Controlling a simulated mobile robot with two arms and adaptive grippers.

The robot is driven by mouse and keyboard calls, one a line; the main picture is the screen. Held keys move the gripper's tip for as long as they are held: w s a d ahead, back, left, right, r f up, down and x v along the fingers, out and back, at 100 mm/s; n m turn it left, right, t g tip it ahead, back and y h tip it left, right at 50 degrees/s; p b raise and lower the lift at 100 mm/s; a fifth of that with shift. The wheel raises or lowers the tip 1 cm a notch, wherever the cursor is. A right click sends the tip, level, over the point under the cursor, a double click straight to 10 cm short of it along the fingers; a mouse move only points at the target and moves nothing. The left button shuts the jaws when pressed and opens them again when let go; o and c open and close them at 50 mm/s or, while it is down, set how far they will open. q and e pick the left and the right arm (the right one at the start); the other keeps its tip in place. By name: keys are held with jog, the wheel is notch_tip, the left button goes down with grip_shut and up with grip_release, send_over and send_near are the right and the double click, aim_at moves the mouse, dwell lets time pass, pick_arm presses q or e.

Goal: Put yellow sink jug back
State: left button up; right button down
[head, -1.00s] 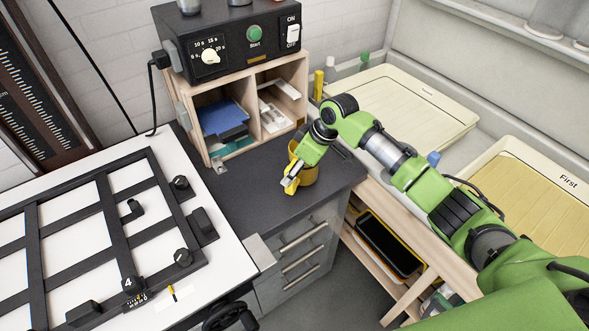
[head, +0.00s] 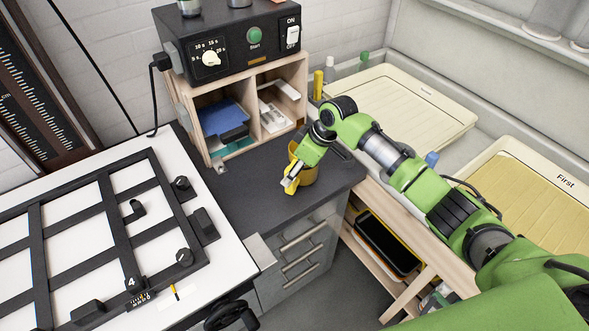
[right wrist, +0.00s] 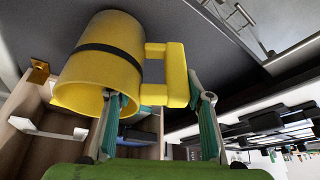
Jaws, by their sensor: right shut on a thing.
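The yellow jug (head: 308,176) is at the right end of the dark counter, upright and partly hidden behind my right gripper. My right gripper (head: 290,184) reaches it from the right and is shut on the jug at its handle side. In the right wrist view the jug (right wrist: 115,60) shows its round body with a dark band, and its squared handle (right wrist: 176,75) lies between the teal fingers of my gripper (right wrist: 160,105). I cannot tell whether the jug's base touches the counter. My left gripper is not in view.
A wooden shelf unit (head: 211,160) with a black timer box (head: 235,45) on top stands behind the jug. Cream trays (head: 400,108) lie in the sink at right. A white baseboard with a black easel (head: 110,205) is at left. The counter's middle (head: 245,195) is clear.

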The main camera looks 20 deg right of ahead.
jog(key=shift+f+b, duration=0.3)
jog(key=shift+f, duration=0.35)
dwell(0.8)
jog(key=c, duration=1)
grip_release()
jog(key=shift+o, duration=0.2)
jog(key=shift+r, duration=0.1)
jog(key=p+v, duration=0.3)
jog(key=v, duration=0.5)
jog(key=shift+p, duration=0.3)
dwell(0.3)
